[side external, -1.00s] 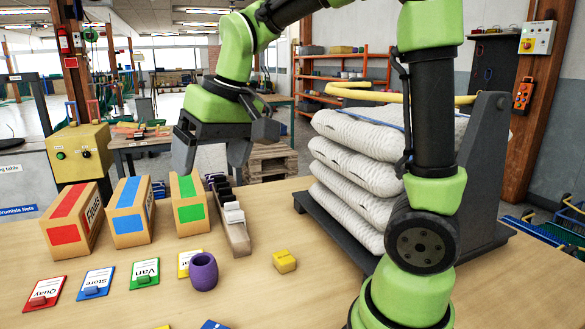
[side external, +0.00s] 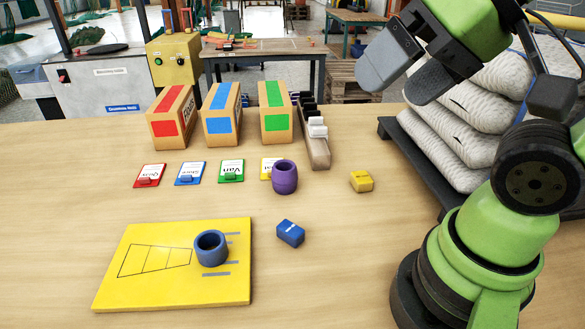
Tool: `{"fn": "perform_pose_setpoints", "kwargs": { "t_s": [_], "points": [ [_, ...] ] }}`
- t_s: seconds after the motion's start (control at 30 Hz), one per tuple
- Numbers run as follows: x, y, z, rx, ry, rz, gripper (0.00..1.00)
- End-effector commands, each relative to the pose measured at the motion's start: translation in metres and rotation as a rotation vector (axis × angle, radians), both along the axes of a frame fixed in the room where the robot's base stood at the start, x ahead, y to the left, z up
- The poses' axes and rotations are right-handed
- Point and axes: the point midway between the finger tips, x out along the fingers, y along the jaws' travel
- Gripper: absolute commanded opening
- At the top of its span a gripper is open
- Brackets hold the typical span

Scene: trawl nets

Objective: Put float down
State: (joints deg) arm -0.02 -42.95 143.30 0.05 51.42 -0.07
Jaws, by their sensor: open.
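My gripper (side external: 402,82) is at the upper right, high above the table, with its two fingers apart and nothing between them. A hollow purple barrel-shaped piece (side external: 285,178), which may be a float, stands upright on the table beside a yellow-edged card. A hollow dark blue ring-shaped piece (side external: 211,249), which may also be a float, stands upright on the yellow board (side external: 130,285). I cannot tell which of the two is the task's float. My gripper is well clear of both.
Three boxes with red (side external: 172,117), blue (side external: 222,115) and green (side external: 275,112) stripes stand behind several cards. A slotted rack (side external: 318,150) is beside them. A yellow block (side external: 361,181) and blue block (side external: 290,233) lie nearby. Stacked white sacks (side external: 455,130) stand at right.

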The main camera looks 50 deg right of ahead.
Motion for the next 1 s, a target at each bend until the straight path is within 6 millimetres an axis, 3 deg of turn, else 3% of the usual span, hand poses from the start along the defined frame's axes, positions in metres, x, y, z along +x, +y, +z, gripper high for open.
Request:
{"fn": "perform_pose_setpoints", "kwargs": {
  "t_s": [0.13, 0.27, 0.4, 0.6, 0.8, 1.0],
  "points": [
    [0.017, -0.002, -0.003, -0.058, -0.026, 0.057, 0.92],
    [0.056, -0.009, -0.012, -0.219, -0.097, 0.195, 0.92],
    [0.107, -0.022, -0.033, -0.479, -0.184, 0.375, 0.92],
    [0.161, -0.047, -0.077, -0.927, -0.23, 0.629, 0.92],
    [0.188, -0.073, -0.129, -1.431, -0.155, 0.942, 0.92],
    [0.19, -0.087, -0.183, -1.941, 0.02, 1.377, 0.92]
  ]
}}
